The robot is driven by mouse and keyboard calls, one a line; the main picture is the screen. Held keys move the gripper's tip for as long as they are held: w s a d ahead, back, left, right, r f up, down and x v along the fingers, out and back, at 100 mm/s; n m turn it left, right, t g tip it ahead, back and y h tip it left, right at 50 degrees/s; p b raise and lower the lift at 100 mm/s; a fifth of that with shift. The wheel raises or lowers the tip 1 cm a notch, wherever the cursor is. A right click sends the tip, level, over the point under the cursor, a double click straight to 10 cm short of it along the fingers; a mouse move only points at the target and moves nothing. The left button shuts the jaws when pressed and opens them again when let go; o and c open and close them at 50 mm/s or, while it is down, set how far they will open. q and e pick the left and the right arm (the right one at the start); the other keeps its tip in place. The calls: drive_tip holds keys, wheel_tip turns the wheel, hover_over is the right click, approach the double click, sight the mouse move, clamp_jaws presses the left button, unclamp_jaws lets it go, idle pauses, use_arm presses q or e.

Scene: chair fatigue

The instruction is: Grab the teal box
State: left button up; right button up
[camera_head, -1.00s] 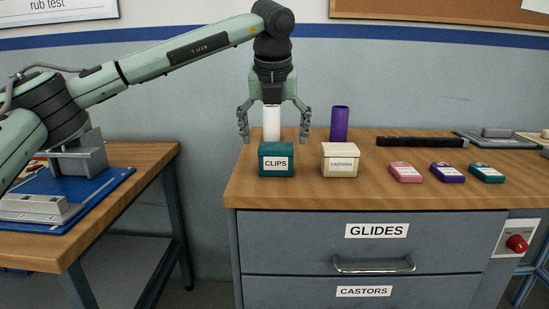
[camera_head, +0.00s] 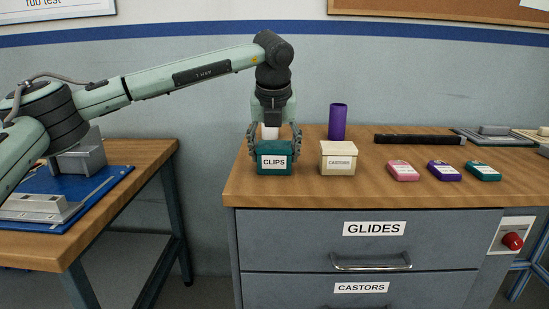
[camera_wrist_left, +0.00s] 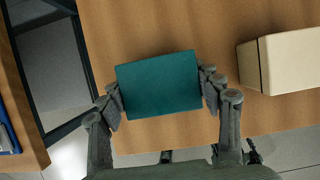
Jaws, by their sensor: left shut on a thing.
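The teal box (camera_head: 274,159), labelled CLIPS, stands upright on the wooden top of the drawer cabinet near its left end. My left gripper (camera_head: 274,150) points down over it, with one finger at each side, shut on the box. In the left wrist view the teal box (camera_wrist_left: 159,84) lies between the two fingers (camera_wrist_left: 162,92), which press on its left and right sides. The box appears to rest on the surface. My right gripper is not in view.
A cream CASTORS box (camera_head: 338,160) stands to the right with a gap. A white cylinder (camera_head: 270,132) is partly hidden behind my gripper.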

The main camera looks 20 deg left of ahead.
use_arm(q)
drive_tip(key=shift+c, duration=1.3)
drive_tip(key=shift+r, duration=0.1)
